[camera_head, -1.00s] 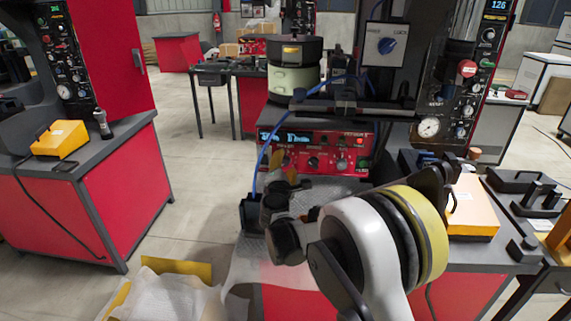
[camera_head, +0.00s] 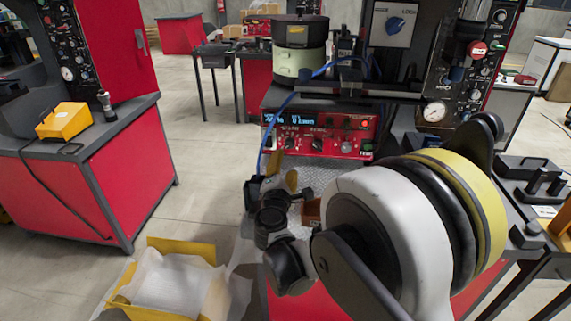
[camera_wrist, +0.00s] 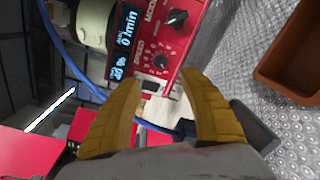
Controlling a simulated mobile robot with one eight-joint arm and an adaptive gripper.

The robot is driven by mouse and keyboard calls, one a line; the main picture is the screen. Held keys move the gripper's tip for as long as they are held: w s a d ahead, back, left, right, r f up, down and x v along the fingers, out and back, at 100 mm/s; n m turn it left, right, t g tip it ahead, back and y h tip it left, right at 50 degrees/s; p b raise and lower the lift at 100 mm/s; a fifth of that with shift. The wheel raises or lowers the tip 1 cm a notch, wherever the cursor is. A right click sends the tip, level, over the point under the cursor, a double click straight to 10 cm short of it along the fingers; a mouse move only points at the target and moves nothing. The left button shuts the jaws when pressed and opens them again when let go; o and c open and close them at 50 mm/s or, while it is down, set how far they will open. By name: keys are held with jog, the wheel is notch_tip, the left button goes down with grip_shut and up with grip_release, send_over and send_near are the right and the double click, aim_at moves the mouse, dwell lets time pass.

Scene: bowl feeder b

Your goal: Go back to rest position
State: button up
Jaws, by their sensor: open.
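My gripper (camera_wrist: 160,84) is open, with two yellow-brown fingers spread apart and nothing between them. In the head view only part of a yellow finger (camera_head: 292,179) shows beyond my arm, above the work table. In the wrist view the fingers are in front of the red control box (camera_wrist: 165,45) with its dial and display. The same red control box (camera_head: 318,135) is in the middle of the head view. The pale green bowl feeder (camera_head: 298,62) with a dark top stands behind it. My white and yellow arm hides much of the table.
A brown bin (camera_wrist: 290,62) lies on bubble-wrap-like sheeting (camera_wrist: 250,40) beside the fingers. A blue cable (camera_head: 275,118) hangs left of the control box. A yellow-edged box (camera_head: 183,247) with white lining stands on the floor.

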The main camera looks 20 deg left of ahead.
jog(key=d+r+m+g+h, duration=0.15)
jog(key=d+m, duration=0.25)
jog(key=d, duration=0.5)
jog(key=d+r+m+g+h, duration=0.1)
jog(key=d+r+m+h, duration=0.15)
jog(key=d, duration=0.55)
jog(key=d+r+m+g+h, duration=0.1)
jog(key=d+r+m, duration=0.3)
jog(key=d, duration=0.5)
jog(key=s+d+m+g+h, duration=0.1)
jog(key=s+d+m+g, duration=0.2)
jog(key=s+d+m, duration=0.7)
jog(key=s+d+f+m+g+y, duration=0.1)
jog(key=s+d+f+m, duration=0.2)
jog(key=s, duration=0.6)
jog(key=s+d+f+m+g+y, duration=0.1)
jog(key=s+d, duration=0.4)
jog(key=s, duration=0.5)
jog(key=shift+f+m+g, duration=0.75)
jog(key=shift+f+m, duration=0.15)
jog(key=shift+m, duration=0.25)
jog(key=shift+d, duration=0.1)
